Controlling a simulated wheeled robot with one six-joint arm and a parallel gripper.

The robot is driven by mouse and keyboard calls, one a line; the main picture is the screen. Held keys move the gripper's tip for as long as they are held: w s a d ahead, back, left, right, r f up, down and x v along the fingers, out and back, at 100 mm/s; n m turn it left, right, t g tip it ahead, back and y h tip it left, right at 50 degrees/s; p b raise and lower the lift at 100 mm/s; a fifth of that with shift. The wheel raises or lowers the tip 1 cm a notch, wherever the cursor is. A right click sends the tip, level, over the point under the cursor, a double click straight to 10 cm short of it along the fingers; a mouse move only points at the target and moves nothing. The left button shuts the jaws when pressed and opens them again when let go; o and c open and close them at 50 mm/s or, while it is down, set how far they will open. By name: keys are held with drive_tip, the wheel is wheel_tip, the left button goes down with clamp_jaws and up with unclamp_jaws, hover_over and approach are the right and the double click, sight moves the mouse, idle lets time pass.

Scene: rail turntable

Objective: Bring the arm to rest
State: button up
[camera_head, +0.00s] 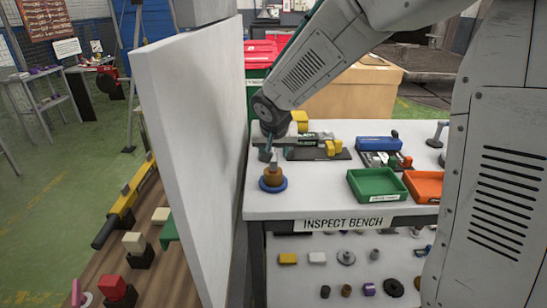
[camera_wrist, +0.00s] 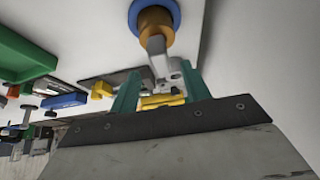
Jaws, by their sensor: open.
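My arm reaches down over the inspect bench (camera_head: 330,208) from the upper right. My gripper (camera_head: 267,155) is at the bench's left end, largely hidden behind my arm's end. In the wrist view its two teal fingers (camera_wrist: 160,86) stand apart. A piece with a blue round base, an orange-brown body and a grey top (camera_head: 272,179) stands upright on the bench just below the gripper. It also shows in the wrist view (camera_wrist: 155,20), where its grey top reaches toward the gap between the fingers. I cannot tell whether they touch it.
A tall white panel (camera_head: 195,140) stands close along the bench's left side. A green tray (camera_head: 377,185) and an orange tray (camera_head: 425,187) sit at the front right. A blue item (camera_head: 377,143) and yellow parts (camera_head: 334,147) lie behind. A lower shelf holds several small parts.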

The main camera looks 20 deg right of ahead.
drive_tip(key=s+d+r+n+g, duration=0.1)
drive_tip(key=s+r, duration=0.1)
drive_tip(key=s, duration=0.9)
drive_tip(key=s+d+r+n+g+y, duration=0.1)
drive_tip(key=s+r+g, duration=0.1)
drive_tip(key=s, duration=1)
drive_tip(key=s+d+r+n+g, duration=0.1)
drive_tip(key=s+d+r, duration=0.1)
drive_tip(key=s, duration=1)
drive_tip(key=shift+s+r+n+y, duration=0.3)
drive_tip(key=shift+r+y, duration=0.1)
drive_tip(key=shift+r, duration=0.5)
